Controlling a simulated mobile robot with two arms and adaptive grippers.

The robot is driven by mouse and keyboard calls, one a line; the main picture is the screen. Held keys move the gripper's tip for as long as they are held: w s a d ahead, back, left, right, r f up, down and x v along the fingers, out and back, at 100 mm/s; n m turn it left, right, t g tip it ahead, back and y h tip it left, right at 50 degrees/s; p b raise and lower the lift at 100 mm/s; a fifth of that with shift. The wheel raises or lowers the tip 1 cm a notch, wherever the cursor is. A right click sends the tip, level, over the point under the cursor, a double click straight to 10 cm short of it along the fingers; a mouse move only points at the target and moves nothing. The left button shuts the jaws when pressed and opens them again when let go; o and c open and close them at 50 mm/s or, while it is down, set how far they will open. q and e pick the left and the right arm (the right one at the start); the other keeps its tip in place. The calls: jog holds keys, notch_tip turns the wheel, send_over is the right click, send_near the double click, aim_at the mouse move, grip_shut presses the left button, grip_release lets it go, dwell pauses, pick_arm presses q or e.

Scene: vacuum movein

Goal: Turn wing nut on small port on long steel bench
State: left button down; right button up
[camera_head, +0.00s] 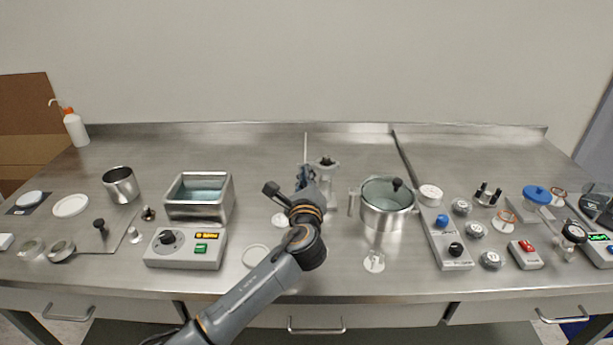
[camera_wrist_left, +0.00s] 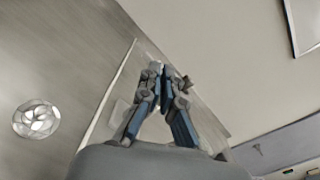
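The long steel bench (camera_head: 270,145) runs across the head view against the wall. A small grey upright fitting with a dark top (camera_head: 326,163), which looks like the small port, stands near its middle. I cannot make out its wing nut clearly. My left gripper (camera_head: 306,176) is just left of this fitting and partly in front of it, pointing away from me. In the left wrist view the fingers of the left gripper (camera_wrist_left: 163,72) come close together at the tips. Whether anything is between them is unclear. My right gripper is not in view.
Right of the gripper stands a steel pot with a glass lid (camera_head: 386,203). To the left are a square water bath (camera_head: 198,196) and its control box (camera_head: 186,248). Several knobs and gauges crowd the right side. A thin upright rod (camera_head: 306,147) stands behind the gripper. The back strip is mostly clear.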

pick_arm(q)
jog(key=shift+r+n, duration=0.1)
jog(key=shift+n, duration=0.2)
jog(key=c, duration=1.8)
grip_release()
jog(key=shift+o, duration=0.2)
jog(key=shift+s, duration=0.1)
jog(key=s, duration=1.1)
jog(key=shift+s, duration=0.35)
